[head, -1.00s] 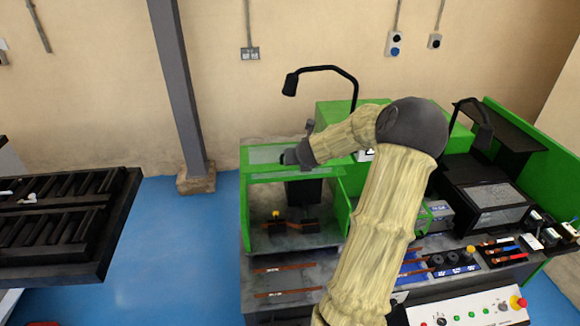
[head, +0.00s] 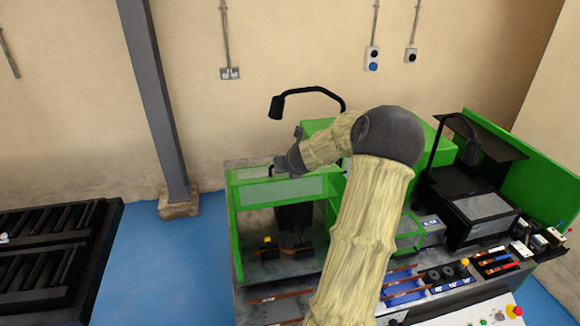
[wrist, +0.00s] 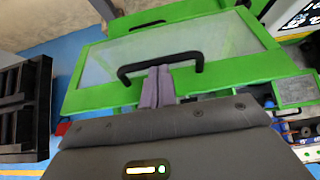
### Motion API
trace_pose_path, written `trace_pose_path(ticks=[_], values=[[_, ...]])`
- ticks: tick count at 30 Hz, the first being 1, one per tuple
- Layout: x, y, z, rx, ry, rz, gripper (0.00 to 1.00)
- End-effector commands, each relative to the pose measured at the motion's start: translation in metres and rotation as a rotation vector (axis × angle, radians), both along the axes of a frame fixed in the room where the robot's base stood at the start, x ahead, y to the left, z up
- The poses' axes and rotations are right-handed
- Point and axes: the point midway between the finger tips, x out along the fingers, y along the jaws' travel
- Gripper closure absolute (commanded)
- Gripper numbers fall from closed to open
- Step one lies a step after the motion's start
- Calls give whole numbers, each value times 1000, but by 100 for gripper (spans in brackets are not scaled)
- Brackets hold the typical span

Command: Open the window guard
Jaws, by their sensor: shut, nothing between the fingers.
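The window guard (head: 280,190) is a green frame with a clear panel at the left of the bender in the head view. In the wrist view the guard (wrist: 105,64) fills the upper middle, with a black bar handle (wrist: 192,57) along its near edge. My gripper (wrist: 159,72) is shut and empty, its grey fingertips at the middle of this handle. Whether they touch it or pass under it I cannot tell. In the head view my gripper (head: 272,169) is small beside the guard's upper edge, and the handle is not clear there.
A dark roller rack (head: 60,245) stands on the blue floor at left. A grey post (head: 155,90) rises behind. A black lamp arm (head: 310,90) curves above the bender. A dark screen unit (head: 480,205) and control panel (head: 480,312) stand at right.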

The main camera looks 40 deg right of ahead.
Motion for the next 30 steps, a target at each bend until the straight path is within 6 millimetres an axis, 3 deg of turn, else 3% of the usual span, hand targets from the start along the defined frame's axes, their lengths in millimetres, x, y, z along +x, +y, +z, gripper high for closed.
trace_pose_path(ticks=[8,27,30], values=[[3,-1,12,0,0,2,100],[22,-17,74,0,0,4,100],[24,-17,71,0,7,6,100]])
